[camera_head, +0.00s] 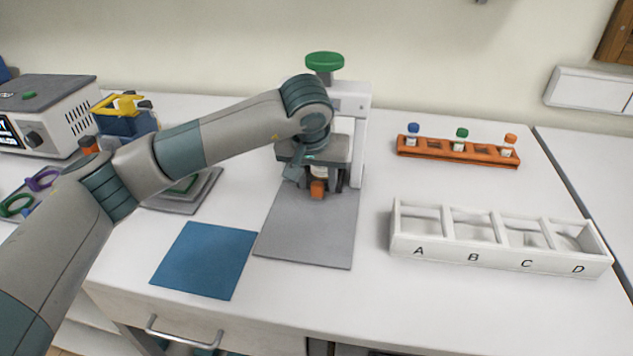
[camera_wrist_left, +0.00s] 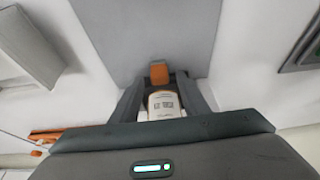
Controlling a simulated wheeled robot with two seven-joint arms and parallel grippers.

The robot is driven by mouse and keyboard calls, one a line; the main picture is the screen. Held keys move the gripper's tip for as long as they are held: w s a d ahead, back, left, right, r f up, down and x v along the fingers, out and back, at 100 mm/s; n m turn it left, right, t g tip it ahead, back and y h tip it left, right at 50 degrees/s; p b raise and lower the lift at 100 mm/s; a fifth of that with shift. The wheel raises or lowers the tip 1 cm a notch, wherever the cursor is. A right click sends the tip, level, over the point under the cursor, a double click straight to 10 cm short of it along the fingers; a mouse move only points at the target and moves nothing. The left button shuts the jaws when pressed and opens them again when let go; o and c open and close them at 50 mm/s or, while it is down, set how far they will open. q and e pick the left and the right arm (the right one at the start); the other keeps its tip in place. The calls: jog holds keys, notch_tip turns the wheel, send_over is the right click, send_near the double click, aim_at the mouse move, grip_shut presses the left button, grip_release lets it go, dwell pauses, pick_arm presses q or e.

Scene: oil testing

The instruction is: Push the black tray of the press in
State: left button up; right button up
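The white press (camera_head: 350,108) with a green knob (camera_head: 325,61) stands at the back middle. My left gripper (camera_head: 317,180) is at its front, pointing down. In the left wrist view (camera_wrist_left: 160,85) its dark fingers look apart, with a white labelled container (camera_wrist_left: 164,104) and a small orange block (camera_wrist_left: 159,73) between or just beyond them. I cannot tell whether they touch. The orange block also shows low at the press front in the head view (camera_head: 317,190). The black tray is mostly hidden behind my gripper and cannot be made out clearly. My right gripper is out of view.
A grey mat (camera_head: 308,228) lies before the press, with a blue mat (camera_head: 204,260) to its left. An orange vial rack (camera_head: 440,148) and a white A–D rack (camera_head: 465,254) stand at right. A grey instrument (camera_head: 50,110) stands at left.

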pick_arm(q)
jog(key=shift+w, duration=0.1)
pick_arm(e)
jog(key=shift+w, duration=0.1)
pick_arm(q)
jog(key=shift+r, duration=0.15)
jog(key=shift+v, duration=0.85)
jog(key=b+v, duration=0.3)
jog(key=v, duration=1.2)
jog(key=shift+r, duration=0.2)
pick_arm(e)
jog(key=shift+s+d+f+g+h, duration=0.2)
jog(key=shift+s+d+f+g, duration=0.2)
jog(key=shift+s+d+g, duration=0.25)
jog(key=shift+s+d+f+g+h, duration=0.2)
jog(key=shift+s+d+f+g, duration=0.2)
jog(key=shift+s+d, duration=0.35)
pick_arm(q)
jog(key=shift+a, duration=0.1)
jog(key=shift+r, duration=0.1)
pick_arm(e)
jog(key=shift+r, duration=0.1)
